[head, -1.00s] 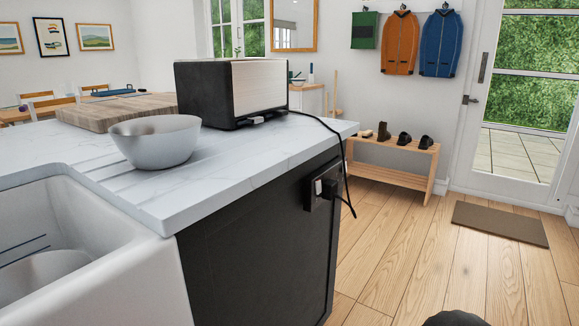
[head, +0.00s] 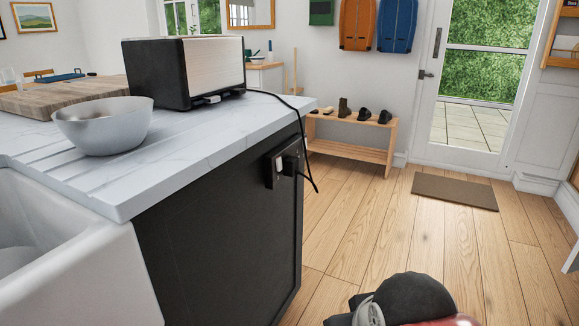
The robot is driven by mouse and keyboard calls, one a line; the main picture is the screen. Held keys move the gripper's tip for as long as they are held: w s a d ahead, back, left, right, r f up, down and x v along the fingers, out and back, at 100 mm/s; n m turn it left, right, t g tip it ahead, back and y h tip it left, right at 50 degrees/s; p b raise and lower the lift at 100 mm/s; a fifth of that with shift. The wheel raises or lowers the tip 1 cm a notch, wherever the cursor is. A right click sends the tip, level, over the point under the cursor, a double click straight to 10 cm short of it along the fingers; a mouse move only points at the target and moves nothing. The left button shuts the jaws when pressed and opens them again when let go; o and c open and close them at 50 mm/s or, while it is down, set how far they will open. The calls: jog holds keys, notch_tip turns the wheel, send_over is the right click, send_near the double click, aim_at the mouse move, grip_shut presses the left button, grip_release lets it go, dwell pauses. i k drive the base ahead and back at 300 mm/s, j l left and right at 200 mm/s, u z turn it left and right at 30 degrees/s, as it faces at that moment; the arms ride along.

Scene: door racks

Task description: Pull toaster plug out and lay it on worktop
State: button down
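The toaster (head: 184,73), black with a pale metal side, stands on the white marbled worktop (head: 190,142). Its black cord (head: 273,97) runs over the worktop's right edge and hangs in a loop below. The black plug (head: 291,161) sits in the dark socket plate (head: 270,172) on the dark end panel of the counter. A pale switch or socket part shows beside the plug. Part of my arm shows at the bottom right. My gripper's fingers are not in the picture.
A grey bowl (head: 103,124) and a wooden board (head: 61,94) stand on the worktop. A white sink (head: 79,262) is at the left. A shoe bench (head: 352,140) and a doormat (head: 455,191) lie beyond open wooden floor (head: 381,217).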

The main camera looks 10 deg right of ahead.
aim_at(291, 164)
jog(key=i+u, duration=0.15)
jog(key=u, duration=0.2)
jog(key=i+l+u, duration=0.1)
jog(key=u, duration=0.25)
jog(key=i+l+u, duration=0.1)
jog(key=u, duration=0.3)
jog(key=i, duration=0.1)
